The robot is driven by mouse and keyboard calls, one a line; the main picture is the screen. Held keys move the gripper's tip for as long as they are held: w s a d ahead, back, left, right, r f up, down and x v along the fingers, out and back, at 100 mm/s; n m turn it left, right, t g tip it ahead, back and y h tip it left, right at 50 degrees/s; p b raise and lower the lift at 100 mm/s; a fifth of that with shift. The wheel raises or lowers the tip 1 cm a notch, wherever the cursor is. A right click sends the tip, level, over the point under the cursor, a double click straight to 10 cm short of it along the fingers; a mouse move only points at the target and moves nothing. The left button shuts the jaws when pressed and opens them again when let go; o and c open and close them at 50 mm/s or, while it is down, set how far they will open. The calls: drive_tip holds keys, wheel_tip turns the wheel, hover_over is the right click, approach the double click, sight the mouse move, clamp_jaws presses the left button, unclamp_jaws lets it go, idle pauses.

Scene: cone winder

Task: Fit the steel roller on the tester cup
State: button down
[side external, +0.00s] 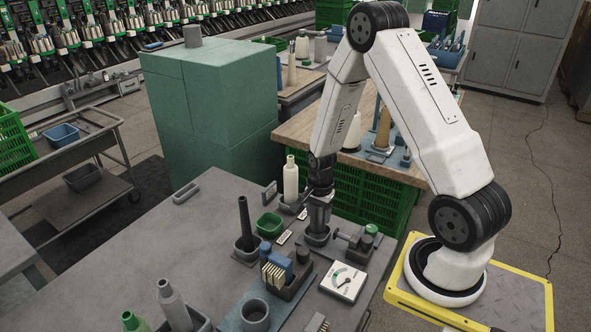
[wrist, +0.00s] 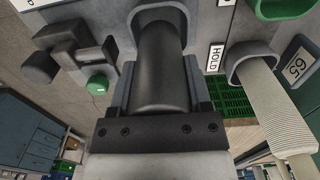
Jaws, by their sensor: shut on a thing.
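My gripper (side external: 319,212) points down over a grey cup (side external: 317,238) beside the device with the green knob. In the wrist view, my gripper (wrist: 160,95) is shut on the steel roller (wrist: 160,65), a smooth dark grey cylinder. The roller's far end lies within the outline of the grey cup's rim (wrist: 132,18). I cannot tell how deep it sits or whether it touches the bottom. No label in view confirms that this is the tester cup. In the side view the jaws mostly hide the roller.
The green-knobbed device (side external: 366,236) stands close on the right. A white cone (side external: 290,180) stands in a cup behind left, and a black cone (side external: 245,222) further left. A green bin (side external: 269,225) and a dial plate (side external: 344,281) are nearby. The table's left part is mostly clear.

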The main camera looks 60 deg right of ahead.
drive_tip(key=shift+f, duration=1.65)
idle(1.3)
unclamp_jaws()
idle(0.3)
drive_tip(key=shift+r, duration=0.1)
drive_tip(key=shift+r, duration=3.9)
